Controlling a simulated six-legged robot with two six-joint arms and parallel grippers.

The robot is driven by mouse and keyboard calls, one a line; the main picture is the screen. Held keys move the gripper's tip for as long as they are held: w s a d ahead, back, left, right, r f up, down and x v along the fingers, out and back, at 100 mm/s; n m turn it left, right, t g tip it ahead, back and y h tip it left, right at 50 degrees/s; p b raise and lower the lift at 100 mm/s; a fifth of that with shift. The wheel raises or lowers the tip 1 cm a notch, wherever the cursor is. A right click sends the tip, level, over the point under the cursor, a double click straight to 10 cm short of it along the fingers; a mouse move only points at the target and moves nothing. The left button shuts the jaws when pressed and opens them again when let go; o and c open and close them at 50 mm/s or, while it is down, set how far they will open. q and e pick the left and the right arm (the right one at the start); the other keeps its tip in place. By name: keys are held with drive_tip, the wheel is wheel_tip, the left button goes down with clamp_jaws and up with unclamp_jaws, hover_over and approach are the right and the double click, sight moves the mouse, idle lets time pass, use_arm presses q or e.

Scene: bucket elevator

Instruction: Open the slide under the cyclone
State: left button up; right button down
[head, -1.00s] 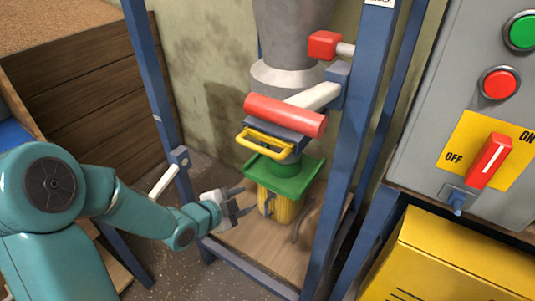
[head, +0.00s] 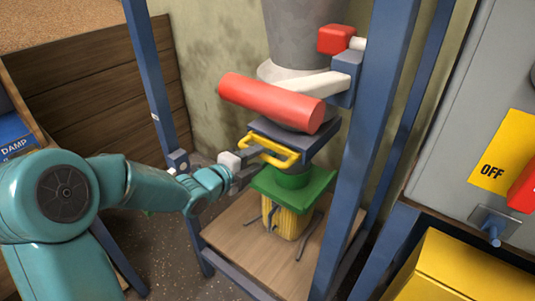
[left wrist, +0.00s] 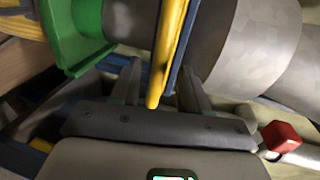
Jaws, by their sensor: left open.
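The cyclone (head: 305,35) is a grey cone inside a blue frame. Under it sits the slide (head: 312,140), a dark blue plate with a yellow loop handle (head: 284,162) at its front left. My left gripper (head: 250,166) is open beside the handle, coming from the left. In the left wrist view the yellow handle (left wrist: 168,50) stands between the two open fingers (left wrist: 160,82), with the blue plate edge behind it. I cannot tell whether the fingers touch it. The slide looks shut under the cone. My right gripper is not in view.
A red cylinder (head: 270,100) on a white arm crosses just above the slide. A green collar (head: 292,190) and yellow ribbed piece (head: 288,222) sit below, over a wooden board (head: 235,240). Blue posts (head: 370,130) flank it. A grey panel and yellow box (head: 450,265) stand right.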

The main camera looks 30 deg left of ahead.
use_arm(q)
drive_tip(key=x, duration=0.5)
drive_tip(key=shift+w+f, duration=0.1)
drive_tip(key=shift+w, duration=0.15)
clamp_jaws()
drive_tip(key=shift+s, duration=0.15)
drive_tip(key=b, duration=0.4)
approach(260, 157)
drive_tip(key=w+f, duration=0.2)
drive_tip(key=shift+w+f, duration=0.3)
drive_tip(key=shift+w, duration=0.1)
unclamp_jaws()
